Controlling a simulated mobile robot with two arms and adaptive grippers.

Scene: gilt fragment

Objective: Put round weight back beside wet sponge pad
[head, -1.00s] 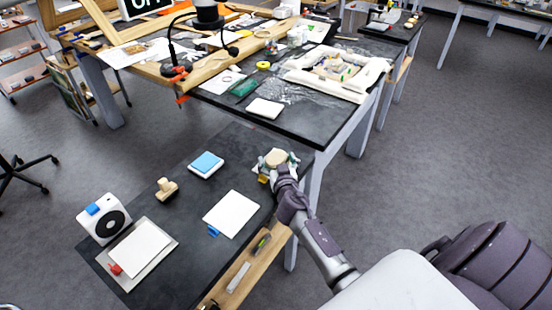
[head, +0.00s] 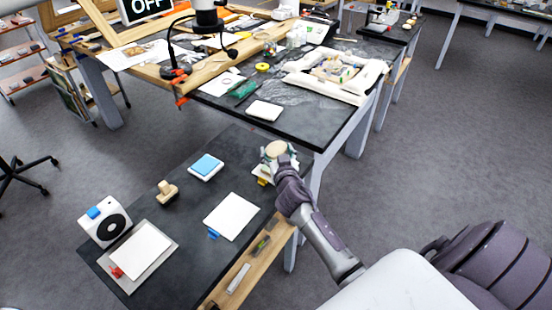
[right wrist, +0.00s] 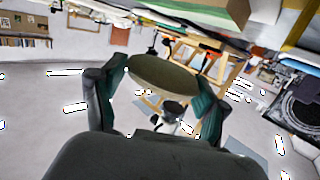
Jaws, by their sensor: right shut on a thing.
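The round weight (head: 277,149) is a pale tan disc at the far right edge of the dark low table. My right gripper (head: 279,154) is shut on it, and the weight appears to be raised above the table. In the right wrist view the weight (right wrist: 163,80) sits between the two green-tipped fingers. The wet sponge pad (head: 207,164) looks like a blue pad in a white tray, lying on the table to the left of the weight. My left gripper is not in view.
A wooden stamp (head: 167,192), a white sheet (head: 232,216), a white box with a black dial (head: 105,221) and a board with paper (head: 140,250) lie on the low table (head: 185,240). Bare tabletop shows around the sponge pad. A taller cluttered table (head: 300,128) stands behind.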

